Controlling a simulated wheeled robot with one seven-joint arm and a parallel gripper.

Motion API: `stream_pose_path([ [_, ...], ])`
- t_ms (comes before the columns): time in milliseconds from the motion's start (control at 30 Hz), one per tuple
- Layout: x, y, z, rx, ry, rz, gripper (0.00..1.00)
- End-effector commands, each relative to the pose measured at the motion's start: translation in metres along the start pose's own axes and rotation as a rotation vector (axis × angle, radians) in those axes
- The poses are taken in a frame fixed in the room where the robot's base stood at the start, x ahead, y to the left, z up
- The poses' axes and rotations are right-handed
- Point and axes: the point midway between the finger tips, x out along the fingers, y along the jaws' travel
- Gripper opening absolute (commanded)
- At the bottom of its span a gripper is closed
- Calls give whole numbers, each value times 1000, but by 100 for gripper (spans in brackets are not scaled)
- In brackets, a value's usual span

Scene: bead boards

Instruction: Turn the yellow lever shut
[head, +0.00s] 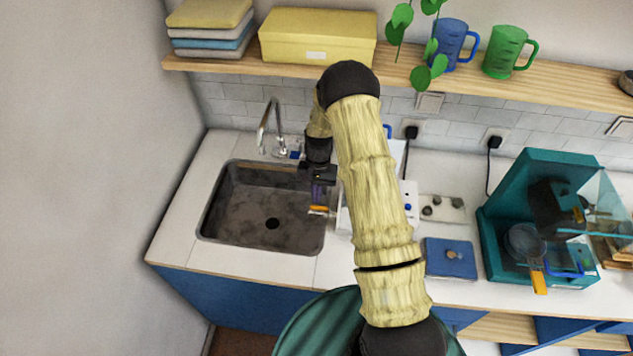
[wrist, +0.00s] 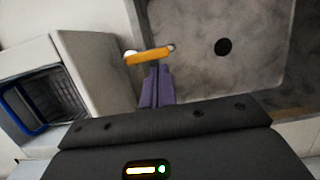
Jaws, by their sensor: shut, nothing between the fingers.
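The yellow lever (wrist: 148,56) is a short bar in the wrist view, lying almost level across the picture with a slight tilt. Its left end meets a pale round knob beside a white appliance (wrist: 90,75). Its right end reaches over the sink's edge. In the head view the lever (head: 319,210) shows small, just below my fingertips. My gripper (wrist: 155,70) has purple fingers pressed together with nothing between them. The fingertips are right at the lever's near side; I cannot tell whether they touch it. In the head view my gripper (head: 319,203) points down at the sink's right rim.
The grey sink (head: 228,215) with a tap (head: 266,125) lies left of my gripper. The appliance (head: 345,222) stands right of it, partly hidden by my arm. A blue square board (head: 438,268) and a teal machine (head: 500,220) are farther right.

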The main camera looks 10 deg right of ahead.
Motion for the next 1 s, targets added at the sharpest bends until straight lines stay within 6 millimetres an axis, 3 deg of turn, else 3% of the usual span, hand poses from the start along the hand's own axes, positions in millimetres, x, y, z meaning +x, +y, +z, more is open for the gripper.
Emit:
stream_pose_path([
  [1000, 4, -2, 3, -76, 0, 19, 0],
])
